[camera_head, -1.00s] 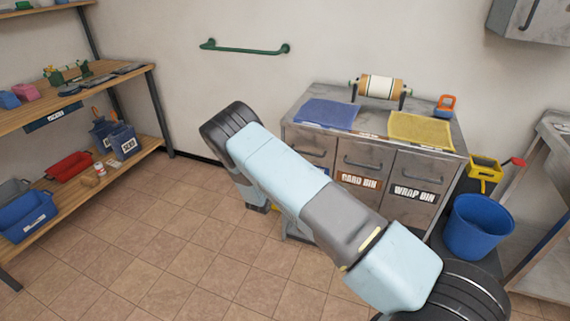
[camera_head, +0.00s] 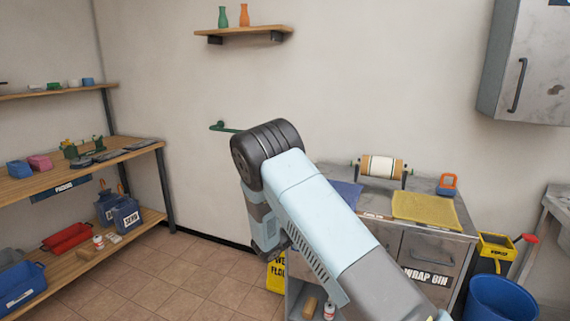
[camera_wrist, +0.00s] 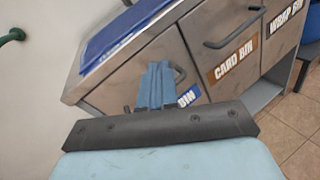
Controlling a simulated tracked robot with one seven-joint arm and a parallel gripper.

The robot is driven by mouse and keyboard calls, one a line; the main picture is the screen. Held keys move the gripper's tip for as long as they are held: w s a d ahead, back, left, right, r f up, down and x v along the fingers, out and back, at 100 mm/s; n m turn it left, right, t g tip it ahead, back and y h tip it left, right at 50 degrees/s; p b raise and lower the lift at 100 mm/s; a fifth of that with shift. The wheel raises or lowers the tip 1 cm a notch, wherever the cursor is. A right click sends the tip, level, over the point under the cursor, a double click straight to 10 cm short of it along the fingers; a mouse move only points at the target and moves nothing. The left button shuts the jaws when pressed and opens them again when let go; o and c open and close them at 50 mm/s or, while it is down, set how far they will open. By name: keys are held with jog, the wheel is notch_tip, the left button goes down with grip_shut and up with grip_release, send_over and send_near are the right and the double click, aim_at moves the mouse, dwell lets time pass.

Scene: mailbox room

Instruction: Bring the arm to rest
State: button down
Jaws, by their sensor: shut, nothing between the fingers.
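My gripper (camera_wrist: 156,86) shows in the wrist view, its two blue fingers together with nothing between them. It points toward the front of the metal bin cabinet (camera_wrist: 150,62), near a partly hidden bin label; I cannot tell the exact gap. In the head view my arm is raised and bent, with its dark elbow joint high against the wall. The arm covers the left part of the cabinet there, and I cannot make out the fingers.
A blue mat (camera_head: 347,194), a yellow mat (camera_head: 428,207) and a paper roll (camera_head: 381,167) are on the cabinet top. A blue bucket (camera_head: 501,299) stands right. A yellow floor sign (camera_head: 276,274) is beside my arm. Loaded shelves (camera_head: 85,180) stand left; open floor lies between.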

jog(key=s+d+r+m+g+y, duration=0.2)
jog(key=s+d+r+m+g, duration=0.3)
jog(key=s+d+r+m, duration=0.45)
jog(key=s+d+r+m+g+y, duration=0.1)
jog(key=s+d+r+m+g, duration=0.3)
jog(key=s+d+r, duration=0.65)
jog(key=s+a+r+m+t+y, duration=0.1)
jog(key=s+r+m+y, duration=0.3)
jog(key=s, duration=0.9)
jog(key=s+a+r+m+t+y, duration=0.2)
jog(key=s+a+r+m+y, duration=0.2)
jog(key=s+r, duration=0.5)
jog(key=shift+s+a+r+m+y, duration=0.2)
jog(key=shift+s+r+m+y, duration=0.4)
jog(key=shift+s, duration=1.8)
jog(key=shift+f, duration=0.25)
